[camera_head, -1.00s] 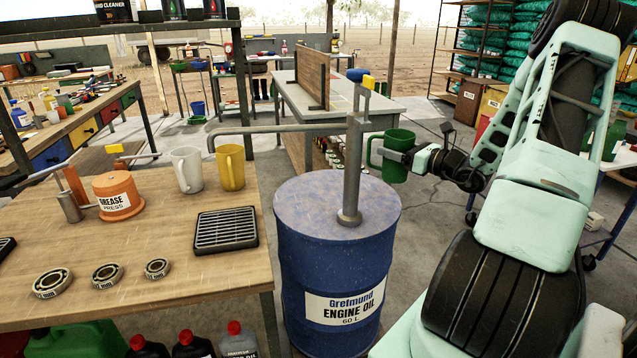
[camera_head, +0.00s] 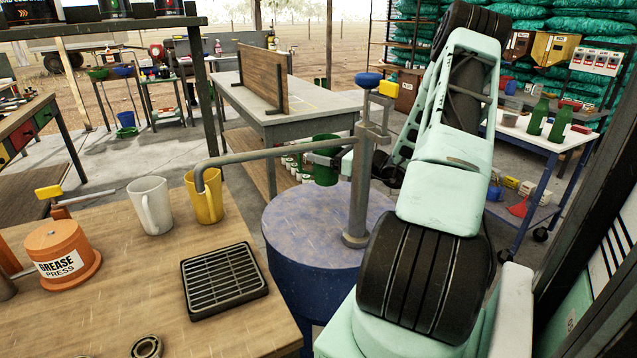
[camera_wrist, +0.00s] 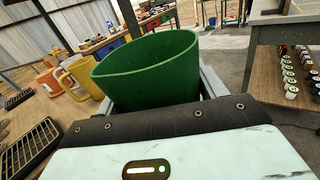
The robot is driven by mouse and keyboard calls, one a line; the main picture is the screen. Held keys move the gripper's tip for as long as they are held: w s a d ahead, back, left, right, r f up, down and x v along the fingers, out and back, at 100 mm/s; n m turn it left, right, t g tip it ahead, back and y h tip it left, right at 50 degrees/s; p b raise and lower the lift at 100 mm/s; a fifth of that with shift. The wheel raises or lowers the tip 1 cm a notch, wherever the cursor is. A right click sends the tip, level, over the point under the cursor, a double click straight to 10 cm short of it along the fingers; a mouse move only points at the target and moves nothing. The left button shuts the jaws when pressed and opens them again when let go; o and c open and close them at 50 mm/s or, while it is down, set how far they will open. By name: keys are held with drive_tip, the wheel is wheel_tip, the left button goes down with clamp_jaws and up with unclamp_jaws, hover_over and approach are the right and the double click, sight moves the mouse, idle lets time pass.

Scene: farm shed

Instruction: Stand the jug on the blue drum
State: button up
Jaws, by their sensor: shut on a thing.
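The green jug (camera_head: 326,160) is held upright behind the pump post, partly hidden by the post's spout pipe. In the wrist view the jug (camera_wrist: 150,75) fills the middle, its open top showing and a jaw at its side. My gripper (camera_head: 330,158) is shut on the jug, beyond the blue drum's far side; the post hides part of the gripper. The blue drum (camera_head: 300,228) stands right of the workbench. A grey pump post (camera_head: 360,190) rises from its top, and its pipe reaches left over the bench. The drum top around the post is otherwise bare.
The wooden workbench (camera_head: 110,300) carries a white mug (camera_head: 150,207), a yellow mug (camera_head: 207,205), a black grate (camera_head: 224,281), an orange grease press (camera_head: 62,254) and a bearing. A grey table (camera_head: 300,110) stands behind the drum.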

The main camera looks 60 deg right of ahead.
sight(324, 174)
drive_tip(key=shift+f, duration=3.25)
drive_tip(key=shift+f, duration=0.1)
drive_tip(key=o, duration=1.2)
drive_tip(key=s, duration=0.4)
drive_tip(key=s+b, duration=0.1)
drive_tip(key=s, duration=0.3)
drive_tip(key=s+d, duration=0.1)
drive_tip(key=s, duration=0.3)
drive_tip(key=shift+b, duration=0.3)
